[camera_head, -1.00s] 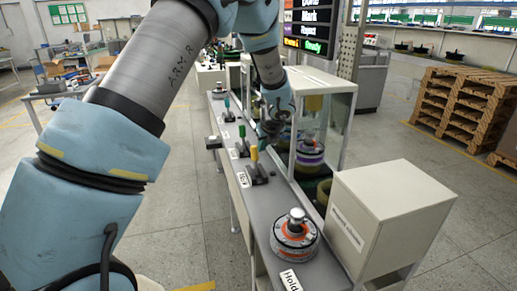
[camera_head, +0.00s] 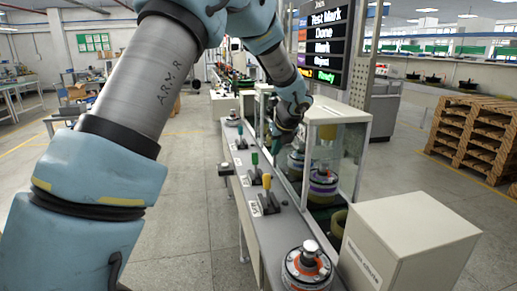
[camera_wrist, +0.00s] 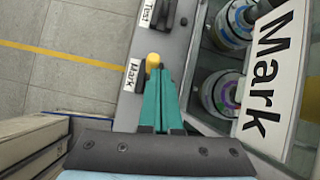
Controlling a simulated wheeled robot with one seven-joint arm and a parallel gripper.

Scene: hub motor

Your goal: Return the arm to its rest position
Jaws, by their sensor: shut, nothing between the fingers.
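My arm spans the left and top of the head view, bent over the bench. My gripper (camera_head: 284,134) hangs above the bench beside the glass-fronted cabinet, apart from the levers. In the wrist view its teal fingers (camera_wrist: 165,80) are together with nothing between them. The yellow-topped lever (camera_head: 267,182) stands on the bench below and nearer than my gripper. Its yellow top (camera_wrist: 153,62) shows just past the fingertips in the wrist view. A green-topped lever (camera_head: 254,160) stands a little farther along.
The grey bench (camera_head: 262,238) carries a hub motor (camera_head: 307,268) at its near end. A white box (camera_head: 410,240) and a glass cabinet (camera_head: 325,150) holding round parts stand along its right. A sign screen (camera_head: 325,40) rises behind. Pallets (camera_head: 475,130) stand far right. Floor left of the bench is clear.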

